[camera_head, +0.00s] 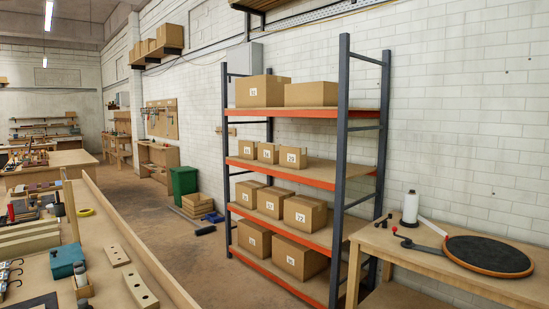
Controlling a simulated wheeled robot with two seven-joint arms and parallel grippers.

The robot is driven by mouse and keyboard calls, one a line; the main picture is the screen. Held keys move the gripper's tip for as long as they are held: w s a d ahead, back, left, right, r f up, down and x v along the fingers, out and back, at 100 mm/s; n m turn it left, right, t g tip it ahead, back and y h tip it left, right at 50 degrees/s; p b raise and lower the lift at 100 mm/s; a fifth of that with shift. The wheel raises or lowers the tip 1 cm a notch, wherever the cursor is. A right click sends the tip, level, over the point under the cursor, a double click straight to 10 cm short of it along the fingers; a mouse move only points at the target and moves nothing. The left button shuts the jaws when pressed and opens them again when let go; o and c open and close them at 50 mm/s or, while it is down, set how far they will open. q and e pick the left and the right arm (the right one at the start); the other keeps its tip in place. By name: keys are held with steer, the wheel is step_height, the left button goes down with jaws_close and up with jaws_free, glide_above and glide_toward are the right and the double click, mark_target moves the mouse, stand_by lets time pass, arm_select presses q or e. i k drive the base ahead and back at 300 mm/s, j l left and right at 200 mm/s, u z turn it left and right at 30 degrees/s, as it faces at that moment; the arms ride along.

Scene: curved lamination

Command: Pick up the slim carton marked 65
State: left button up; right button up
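Several brown cartons with white number labels stand on a shelving rack; the labels are too small to read surely, so I cannot tell which is marked 65. The second shelf from the top holds three small cartons: a left one (248,147), a narrow middle one (268,150) and a right one (293,154). The shelf below holds three larger cartons: left (250,190), middle (274,200) and right (304,210). Neither of my grippers is in view.
The rack (342,150) has dark posts and orange beams, with two big cartons on top and two at the bottom. A workbench (430,262) with a round dark disc (488,256) stands at right. A long bench fills the left foreground. Clear floor (190,255) lies between.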

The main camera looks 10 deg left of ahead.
mark_target(248, 149)
steer(key=i+l+z, duration=0.5)
steer(key=i, duration=0.2)
steer(key=i+l+z, duration=0.1)
steer(key=i+z, duration=0.15)
steer(key=i+u, duration=0.25)
steer(key=i, duration=0.25)
steer(key=i+l+u, duration=0.2)
steer(key=i, duration=0.3)
steer(key=i+j+u, duration=0.3)
steer(key=u, duration=0.15)
steer(key=i+u, duration=0.4)
steer(key=i, duration=0.15)
steer(key=i+u, duration=0.45)
steer(key=i+l+u, duration=0.15)
steer(key=i+u, duration=0.45)
steer(key=i, duration=2.15)
steer(key=i+z, duration=0.35)
steer(key=i+j+z, duration=0.15)
steer(key=i+z, duration=0.15)
steer(key=i, duration=0.2)
steer(key=i+j+z, duration=0.2)
steer(key=i+z, duration=0.15)
steer(key=i+j+z, duration=0.3)
steer(key=i+j, duration=0.05)
steer(key=i, duration=0.1)
